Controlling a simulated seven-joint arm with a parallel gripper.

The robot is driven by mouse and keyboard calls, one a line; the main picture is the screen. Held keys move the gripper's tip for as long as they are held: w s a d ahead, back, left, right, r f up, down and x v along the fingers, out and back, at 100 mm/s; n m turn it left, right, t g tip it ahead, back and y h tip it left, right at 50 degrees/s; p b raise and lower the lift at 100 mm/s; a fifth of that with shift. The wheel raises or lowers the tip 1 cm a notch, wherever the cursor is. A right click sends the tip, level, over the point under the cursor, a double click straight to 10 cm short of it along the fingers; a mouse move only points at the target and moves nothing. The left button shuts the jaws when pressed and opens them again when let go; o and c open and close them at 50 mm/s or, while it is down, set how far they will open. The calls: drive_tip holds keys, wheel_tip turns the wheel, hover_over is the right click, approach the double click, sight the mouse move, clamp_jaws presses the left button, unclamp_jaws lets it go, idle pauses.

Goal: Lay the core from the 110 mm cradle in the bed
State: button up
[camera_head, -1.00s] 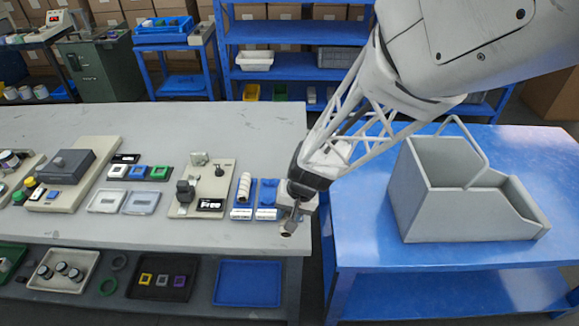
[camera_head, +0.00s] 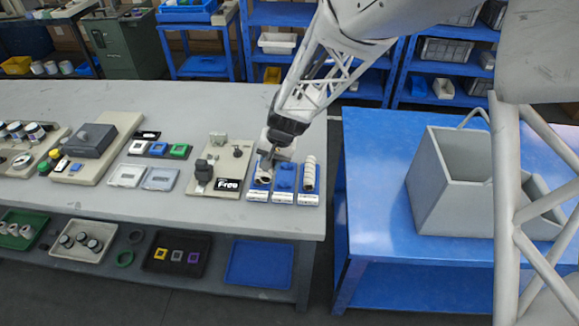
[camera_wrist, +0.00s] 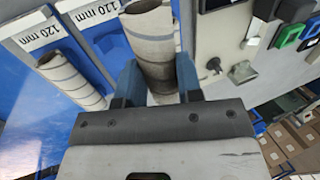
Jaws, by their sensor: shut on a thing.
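My gripper (camera_head: 266,160) is shut on a pale ringed core at the left cradle (camera_head: 257,195). In the wrist view the core (camera_wrist: 152,40) stands between the two blue fingers (camera_wrist: 158,82). I cannot tell whether it still touches its cradle. The middle cradle (camera_head: 284,180) is empty. The right cradle holds another pale ringed core (camera_head: 309,172), which also shows in the wrist view (camera_wrist: 70,78). The wrist view shows a label reading 120 mm (camera_wrist: 42,32); the held core's label is hidden. I cannot pick out the bed with certainty.
Left of the cradles is a beige plate (camera_head: 228,150) with a dark upright holder and a sign reading Free (camera_head: 228,184). A grey open bin (camera_head: 450,190) stands on the blue table. The bench front is clear.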

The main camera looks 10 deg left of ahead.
drive_tip(key=w+a, duration=0.5)
drive_tip(key=a, duration=0.5)
drive_tip(key=w+a, duration=0.6)
drive_tip(key=a, duration=0.5)
drive_tip(key=shift+w+r, duration=0.2)
drive_tip(key=shift+r, duration=0.15)
drive_tip(key=shift+f, duration=0.2)
drive_tip(key=shift+f, duration=3.05)
drive_tip(key=o, duration=1)
